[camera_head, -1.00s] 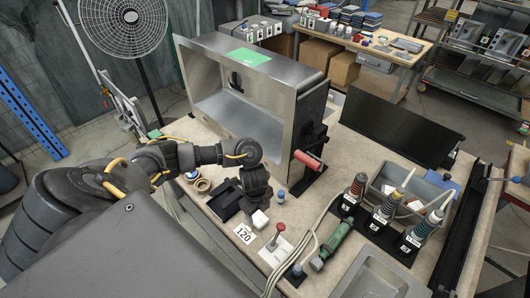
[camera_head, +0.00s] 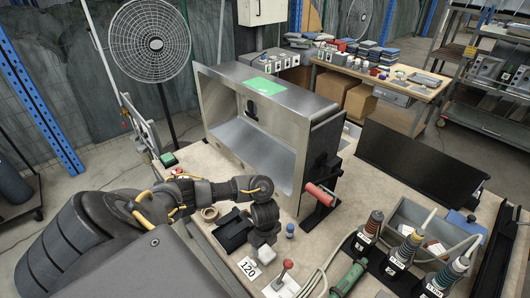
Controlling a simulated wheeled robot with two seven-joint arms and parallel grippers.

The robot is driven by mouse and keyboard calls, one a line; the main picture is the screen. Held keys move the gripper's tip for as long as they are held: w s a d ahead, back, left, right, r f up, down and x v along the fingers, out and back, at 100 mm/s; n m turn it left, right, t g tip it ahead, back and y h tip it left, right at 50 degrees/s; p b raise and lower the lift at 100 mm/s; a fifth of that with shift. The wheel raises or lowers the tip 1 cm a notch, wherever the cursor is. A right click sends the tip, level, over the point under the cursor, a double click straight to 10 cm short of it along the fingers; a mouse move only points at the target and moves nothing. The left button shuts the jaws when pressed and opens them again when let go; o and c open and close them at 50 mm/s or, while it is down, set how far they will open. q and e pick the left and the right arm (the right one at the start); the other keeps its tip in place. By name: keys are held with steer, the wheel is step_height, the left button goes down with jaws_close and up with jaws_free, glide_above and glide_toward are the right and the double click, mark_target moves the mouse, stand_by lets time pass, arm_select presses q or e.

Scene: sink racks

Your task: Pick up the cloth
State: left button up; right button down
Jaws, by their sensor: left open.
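I cannot single out the cloth for certain. Several folded, cloth-like pieces in blue, grey and red (camera_head: 368,50) lie in stacks on the back table. My left gripper (camera_head: 264,246) hangs over the front workbench, pointing down beside a black tray (camera_head: 233,231) and above a card marked 120 (camera_head: 249,268). It is open, though its fingers are small and partly hidden by its own wrist; I see no cloth in it. My right gripper is out of view.
A grey bin (camera_head: 400,222) and several cable-topped tools (camera_head: 367,233) are at the right. A fan (camera_head: 149,45) stands at the back left.

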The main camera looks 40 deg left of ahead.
mark_target(265, 252)
arm_select(q)
step_height(265, 252, down, 5)
steer(key=shift+w+a+r, duration=0.1)
steer(key=shift+r, duration=0.05)
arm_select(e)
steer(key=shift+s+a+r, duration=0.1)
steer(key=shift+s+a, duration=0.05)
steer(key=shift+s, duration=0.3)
arm_select(q)
steer(key=c, duration=0.7)
steer(key=shift+c, duration=0.2)
steer(key=shift+r, duration=0.2)
